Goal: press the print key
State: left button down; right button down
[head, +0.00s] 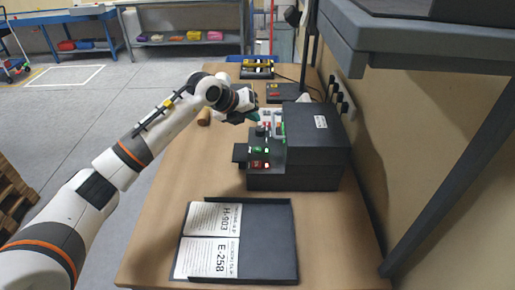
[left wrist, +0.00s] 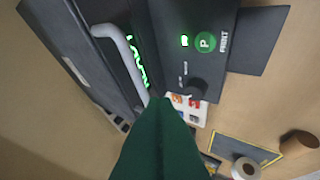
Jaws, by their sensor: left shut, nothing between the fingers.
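The print key is a round green button marked P (left wrist: 204,42), beside the word PRINT, on the dark front panel of the label printer. In the head view a green key (head: 258,149) shows on the printer (head: 310,155), above a red one (head: 257,164). My left gripper (head: 255,117) is shut and empty, beyond the green key near the far end of the panel. In the left wrist view its green fingers (left wrist: 160,102) are together, with the tip below and left of the print key, apart from it in the picture. My right gripper is not in view.
A black knob (left wrist: 195,87) stands between the fingers and the print key. A grey handle (left wrist: 122,45) and lit green display (left wrist: 138,65) lie left. An open folder with labels H-903 and E-258 (head: 236,241) lies on the near table. A shelf (head: 430,40) overhangs at right.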

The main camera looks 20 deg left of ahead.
aim_at(253, 150)
pick_arm(q)
notch_tip(253, 150, down, 8)
jog(key=b, duration=0.5)
jog(key=shift+w+f, duration=0.1)
jog(key=shift+f, duration=0.1)
jog(key=shift+f+b, duration=0.3)
dwell(1.4)
jog(key=shift+f, duration=0.35)
